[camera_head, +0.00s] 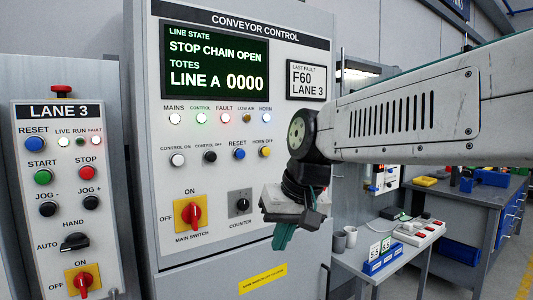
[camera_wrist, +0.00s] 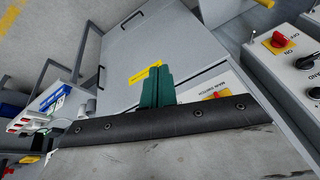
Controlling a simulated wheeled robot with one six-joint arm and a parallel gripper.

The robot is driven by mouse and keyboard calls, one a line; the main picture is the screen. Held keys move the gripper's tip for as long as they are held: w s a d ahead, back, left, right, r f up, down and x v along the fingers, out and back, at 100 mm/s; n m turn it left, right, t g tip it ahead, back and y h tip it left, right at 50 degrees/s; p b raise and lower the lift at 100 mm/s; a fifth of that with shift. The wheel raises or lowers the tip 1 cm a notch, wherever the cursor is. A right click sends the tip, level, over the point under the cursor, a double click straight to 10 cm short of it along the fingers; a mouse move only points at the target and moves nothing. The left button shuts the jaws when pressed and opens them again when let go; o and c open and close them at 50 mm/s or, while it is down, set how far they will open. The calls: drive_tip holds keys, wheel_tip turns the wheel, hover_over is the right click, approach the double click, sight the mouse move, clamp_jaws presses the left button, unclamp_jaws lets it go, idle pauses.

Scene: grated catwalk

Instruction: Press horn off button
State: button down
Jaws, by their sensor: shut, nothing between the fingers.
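The horn off button (camera_head: 265,152) is a yellow button at the right end of the lower button row on the conveyor control panel (camera_head: 240,185), under the label HORN OFF. My gripper (camera_head: 283,237) hangs in front of the panel's lower right part, below and right of the button, with its green fingers together, pointing down and empty. In the wrist view the green fingers (camera_wrist: 156,86) are also together, with the cabinet's lower front and the red main switch (camera_wrist: 222,94) beyond them. The horn off button is not visible in the wrist view.
The blue reset button (camera_head: 239,154) is just left of horn off. The counter (camera_head: 241,204) and main switch (camera_head: 194,214) sit below. The lane 3 box (camera_head: 65,190) stands at the left. A small table (camera_head: 388,262) and a workbench (camera_head: 485,205) are at the right.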

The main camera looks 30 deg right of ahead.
sight(266, 151)
drive_tip(key=w+d+r+m+t+h, duration=0.1)
drive_tip(key=w+d+r+m+t, duration=0.3)
drive_tip(key=w+d+r, duration=0.8)
drive_tip(key=w+d+m, duration=0.1)
drive_tip(key=w+d, duration=0.3)
drive_tip(key=shift+w+r+t, duration=0.15)
drive_tip(key=shift+r+t, duration=0.05)
drive_tip(key=shift+t, duration=0.1)
drive_tip(key=shift+w, duration=0.1)
drive_tip(key=w, duration=0.8)
drive_tip(key=shift+w+a, duration=0.2)
drive_tip(key=shift+w, duration=0.1)
drive_tip(key=shift+w, duration=0.1)
idle(0.7)
drive_tip(key=shift+w, duration=0.3)
